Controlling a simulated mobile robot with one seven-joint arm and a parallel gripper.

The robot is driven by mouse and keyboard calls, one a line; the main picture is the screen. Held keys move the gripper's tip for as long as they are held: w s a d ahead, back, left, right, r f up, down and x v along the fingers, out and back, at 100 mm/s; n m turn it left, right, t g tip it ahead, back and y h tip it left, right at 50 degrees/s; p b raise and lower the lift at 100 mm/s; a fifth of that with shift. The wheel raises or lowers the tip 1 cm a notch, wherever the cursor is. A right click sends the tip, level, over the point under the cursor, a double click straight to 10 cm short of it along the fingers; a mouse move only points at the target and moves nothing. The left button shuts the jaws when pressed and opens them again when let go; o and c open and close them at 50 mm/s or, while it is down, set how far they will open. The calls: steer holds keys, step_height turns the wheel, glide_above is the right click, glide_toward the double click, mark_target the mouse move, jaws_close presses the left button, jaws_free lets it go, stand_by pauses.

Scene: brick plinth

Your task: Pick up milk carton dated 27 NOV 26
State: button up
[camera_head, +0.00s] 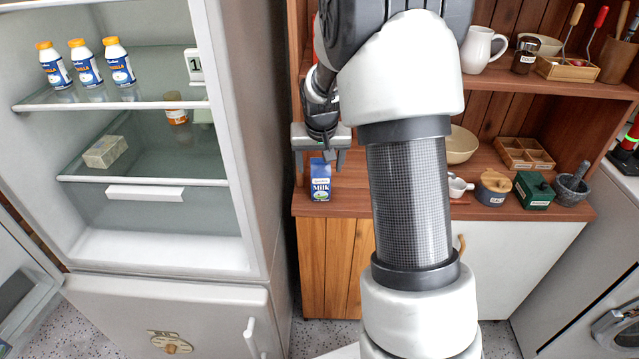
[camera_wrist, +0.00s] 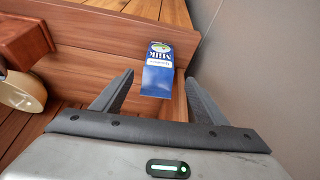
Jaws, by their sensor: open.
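A blue and white milk carton (camera_head: 320,182) stands upright on the wooden counter near its left end, beside the fridge. Its front reads Milk; no date can be read on it. My gripper (camera_head: 321,157) is just above the carton in the head view, with its fingers pointing down. In the wrist view the carton (camera_wrist: 158,68) shows between and beyond the two open fingers of my gripper (camera_wrist: 160,85). The fingers are apart and nothing is between their tips that I can see held.
The open fridge at left has a shelf (camera_head: 110,104) with several white and blue bottles. On the counter to the right are a small white cup (camera_head: 459,187), a canister (camera_head: 493,188), a green box (camera_head: 534,191) and a mortar (camera_head: 573,187). A shelf (camera_head: 545,82) runs above.

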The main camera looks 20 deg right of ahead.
mark_target(321, 171)
steer(key=shift+b+x, duration=0.65)
steer(key=shift+x, duration=2.95)
steer(key=shift+d+r, duration=0.1)
steer(key=shift+d, duration=0.05)
steer(key=shift+c, duration=0.3)
steer(key=shift+w+r, duration=0.1)
steer(key=c, duration=1.3)
